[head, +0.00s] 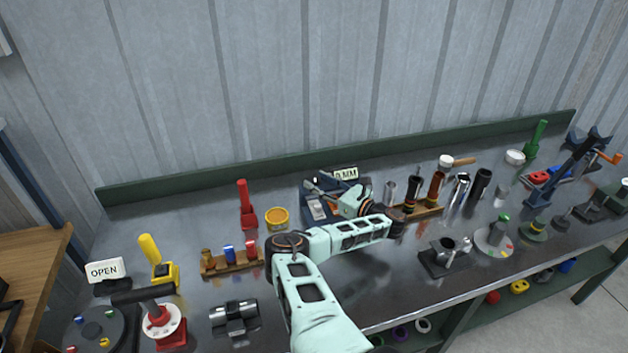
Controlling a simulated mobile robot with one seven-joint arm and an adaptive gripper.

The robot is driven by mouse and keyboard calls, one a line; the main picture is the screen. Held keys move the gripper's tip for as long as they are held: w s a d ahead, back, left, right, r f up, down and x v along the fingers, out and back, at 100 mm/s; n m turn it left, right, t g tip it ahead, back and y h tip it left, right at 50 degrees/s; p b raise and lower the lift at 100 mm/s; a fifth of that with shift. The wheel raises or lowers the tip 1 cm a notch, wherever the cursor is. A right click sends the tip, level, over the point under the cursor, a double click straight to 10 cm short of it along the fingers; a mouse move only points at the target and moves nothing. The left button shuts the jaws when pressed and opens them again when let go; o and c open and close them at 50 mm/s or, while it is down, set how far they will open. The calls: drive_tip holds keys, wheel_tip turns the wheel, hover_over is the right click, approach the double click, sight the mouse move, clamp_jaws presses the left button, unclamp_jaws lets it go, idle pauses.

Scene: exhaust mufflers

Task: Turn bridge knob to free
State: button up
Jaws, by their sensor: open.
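A dark blue device (314,208) with a light grey plate stands at the middle back of the bench, beside a small sign ending in "MM" (346,174). My gripper (322,188) is open at this device, in front of the sign and over its upper part. Its fingers are small and dark here, and I cannot tell whether they touch anything. I cannot make out the bridge knob with certainty; my gripper and wrist cover much of the device.
A yellow tin (277,218) and a red-handled tool (246,205) stand left of the device. A wooden rack (232,263) is nearer. Several upright tubes stand to the right. An "OPEN" sign (104,270) is far left.

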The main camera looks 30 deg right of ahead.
sight(320, 182)
drive_tip(key=v, duration=0.4)
drive_tip(key=shift+s+d+f, duration=0.1)
drive_tip(key=shift+s+d, duration=0.15)
drive_tip(key=shift+v, duration=0.75)
drive_tip(key=shift+a, duration=0.15)
